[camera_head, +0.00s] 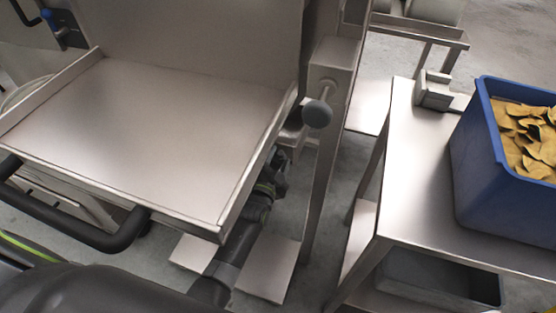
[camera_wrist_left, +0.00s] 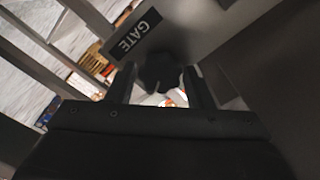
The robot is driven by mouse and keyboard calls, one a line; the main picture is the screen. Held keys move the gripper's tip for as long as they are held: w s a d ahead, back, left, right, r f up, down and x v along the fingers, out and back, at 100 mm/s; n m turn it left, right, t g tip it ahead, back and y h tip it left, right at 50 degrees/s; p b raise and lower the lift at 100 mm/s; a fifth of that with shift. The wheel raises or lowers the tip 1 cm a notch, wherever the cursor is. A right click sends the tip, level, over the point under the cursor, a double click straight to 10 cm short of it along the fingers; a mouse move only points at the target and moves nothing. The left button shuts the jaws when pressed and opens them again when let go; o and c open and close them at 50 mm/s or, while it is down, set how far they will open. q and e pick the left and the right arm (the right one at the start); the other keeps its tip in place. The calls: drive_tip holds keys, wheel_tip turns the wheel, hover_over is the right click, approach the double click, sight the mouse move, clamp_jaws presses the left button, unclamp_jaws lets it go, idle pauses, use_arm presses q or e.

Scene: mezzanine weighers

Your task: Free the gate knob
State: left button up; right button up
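A dark, lobed gate knob (camera_wrist_left: 161,70) shows in the left wrist view, next to a steel plate with a black GATE label (camera_wrist_left: 134,37). My left gripper (camera_wrist_left: 160,78) points at the knob. Its two fingers stand apart, one on each side of the knob; I cannot tell whether either touches it. In the head view my left gripper (camera_head: 274,174) is at the right edge of the steel tray, low and partly hidden under it. I cannot make out the gate knob there. My right gripper is in neither view.
The steel tray (camera_head: 150,130) has a black bar handle (camera_head: 85,232) in front. A steel post carries a round grey knob (camera_head: 317,113), just right of my left gripper. At right, a steel table (camera_head: 405,190) bears a blue bin (camera_head: 480,170) of brown pieces.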

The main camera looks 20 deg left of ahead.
use_arm(q)
drive_tip(key=c, duration=0.6)
drive_tip(key=shift+c, duration=0.2)
